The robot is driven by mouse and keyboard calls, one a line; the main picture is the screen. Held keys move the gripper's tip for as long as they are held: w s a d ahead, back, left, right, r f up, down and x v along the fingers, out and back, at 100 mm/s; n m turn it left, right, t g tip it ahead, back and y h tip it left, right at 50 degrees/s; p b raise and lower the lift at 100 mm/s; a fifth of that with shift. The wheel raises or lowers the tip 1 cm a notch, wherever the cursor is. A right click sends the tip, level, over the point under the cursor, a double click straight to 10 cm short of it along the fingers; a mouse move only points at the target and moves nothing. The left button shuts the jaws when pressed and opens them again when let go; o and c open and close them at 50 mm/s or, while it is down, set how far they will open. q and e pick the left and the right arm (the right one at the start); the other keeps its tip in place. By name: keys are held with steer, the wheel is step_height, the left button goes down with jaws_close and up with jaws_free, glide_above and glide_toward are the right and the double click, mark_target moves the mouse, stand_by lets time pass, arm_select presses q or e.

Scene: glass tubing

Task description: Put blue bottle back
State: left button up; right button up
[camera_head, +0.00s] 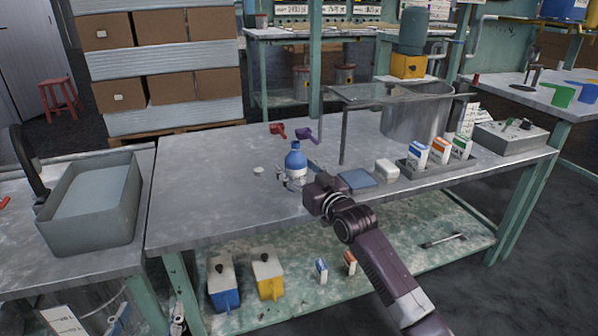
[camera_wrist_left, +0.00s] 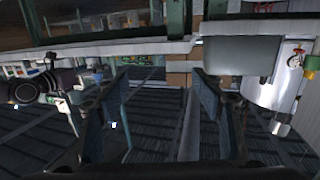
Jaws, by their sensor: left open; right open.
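My right gripper (camera_head: 293,184) reaches in from the lower right. Its fingers are open at the bottle's lower part; whether they touch it I cannot tell. My left gripper (camera_wrist_left: 165,105) shows only in the left wrist view. Its two fingers are wide apart with nothing between them, over a dark floor.
A blue pad (camera_head: 357,179), a white block (camera_head: 386,170) and a tray of small cartons (camera_head: 412,172) lie to the right. Red (camera_head: 277,130) and purple (camera_head: 307,135) items lie at the back. The table's left part is clear.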

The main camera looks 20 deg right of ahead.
mark_target(301, 172)
steer(key=s, duration=0.2)
steer(key=s+d+p, duration=0.1)
steer(key=s, duration=0.2)
steer(key=shift+r+p, duration=0.15)
steer(key=shift+p, duration=0.15)
steer(key=s, duration=0.2)
steer(key=s+p, duration=0.1)
steer(key=s, duration=0.1)
steer(key=s+d, duration=0.1)
steer(key=s, duration=0.1)
arm_select(q)
steer(key=s+a+f+g+y, duration=0.1)
steer(key=s+a+f+g, duration=0.1)
steer(key=s+f+g, duration=0.2)
steer(key=s+a+f+g+y, duration=0.1)
steer(key=s+f+g, duration=0.3)
steer(key=f, duration=0.5)
steer(key=shift+s+a+f, duration=0.2)
steer(key=shift+a+f, duration=0.15)
steer(key=shift+a, duration=0.15)
arm_select(e)
steer(key=shift+s+d, duration=0.1)
steer(key=shift+s, duration=0.3)
